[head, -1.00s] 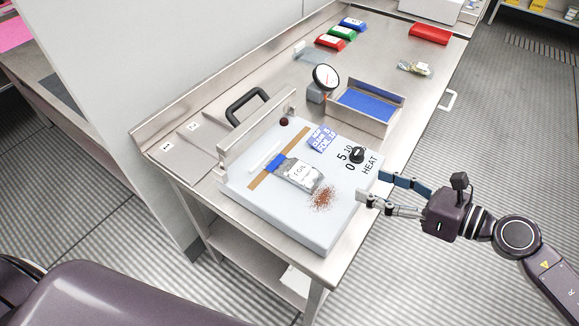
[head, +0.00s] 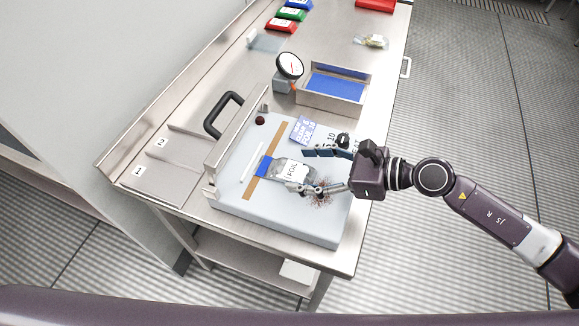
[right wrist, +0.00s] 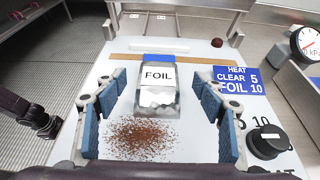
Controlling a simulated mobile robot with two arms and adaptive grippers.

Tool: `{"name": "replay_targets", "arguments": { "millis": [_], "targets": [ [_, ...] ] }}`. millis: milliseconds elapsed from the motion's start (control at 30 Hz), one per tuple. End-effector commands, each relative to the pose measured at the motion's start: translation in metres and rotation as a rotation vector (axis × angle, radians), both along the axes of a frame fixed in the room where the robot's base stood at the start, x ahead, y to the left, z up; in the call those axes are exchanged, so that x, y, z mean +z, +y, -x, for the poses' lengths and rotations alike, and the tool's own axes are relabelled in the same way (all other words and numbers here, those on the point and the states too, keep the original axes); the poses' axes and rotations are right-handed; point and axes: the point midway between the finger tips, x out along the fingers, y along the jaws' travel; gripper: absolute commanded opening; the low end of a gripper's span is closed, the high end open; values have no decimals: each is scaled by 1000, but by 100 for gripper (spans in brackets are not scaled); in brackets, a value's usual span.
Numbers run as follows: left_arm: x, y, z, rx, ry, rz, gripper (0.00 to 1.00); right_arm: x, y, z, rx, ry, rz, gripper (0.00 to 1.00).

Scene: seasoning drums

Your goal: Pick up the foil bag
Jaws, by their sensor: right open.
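The foil bag (head: 292,170) is silver with a blue top end and a white label reading FOIL. It lies flat on the pale sealer plate (head: 232,208), its blue end by the brown strip. In the right wrist view the bag (right wrist: 158,98) lies between and ahead of the two blue-padded fingers. My right gripper (head: 303,170) is open, with its fingers on either side of the bag's near part and apart from it. Whether the fingertips touch the plate cannot be told.
Reddish-brown seasoning (right wrist: 140,137) is spilled on the plate just short of the bag. A black heat knob (right wrist: 268,142) and a blue-and-white card (right wrist: 238,80) are to the right. A blue-lined tray (head: 335,88), a dial gauge (head: 290,66) and a black handle (head: 222,114) stand behind.

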Motion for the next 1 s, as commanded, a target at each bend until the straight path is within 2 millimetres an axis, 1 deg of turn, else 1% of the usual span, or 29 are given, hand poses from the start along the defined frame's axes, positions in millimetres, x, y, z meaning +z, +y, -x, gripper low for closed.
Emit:
{"name": "replay_targets", "arguments": {
  "millis": [33, 100, 200, 333, 533, 567, 800, 1000],
  "targets": [
    [9, 0, 0, 0, 0, 0, 20, 2, 8, -1, 2, 2, -4, 64],
    [15, 3, 0, -1, 0, -3, 20, -3, 17, -3, 1, 2, -4, 64],
    [17, 10, 0, -2, 1, -12, 20, -9, 27, -7, 0, 1, -4, 64],
    [18, 18, 0, 1, 1, -21, 20, -13, 33, -9, 1, 0, -1, 64],
    [17, 20, 0, 3, 0, -22, 20, -15, 33, -9, 0, 0, -1, 64],
    [17, 20, 0, 3, 0, -22, 20, -15, 33, -9, 0, 0, -1, 63],
    [17, 17, 0, 4, 1, -20, 20, -14, 33, -9, 0, 1, -1, 36],
    [17, 13, 0, 4, 1, -15, 20, -14, 33, -9, 0, 1, -1, 35]
  ]
}}
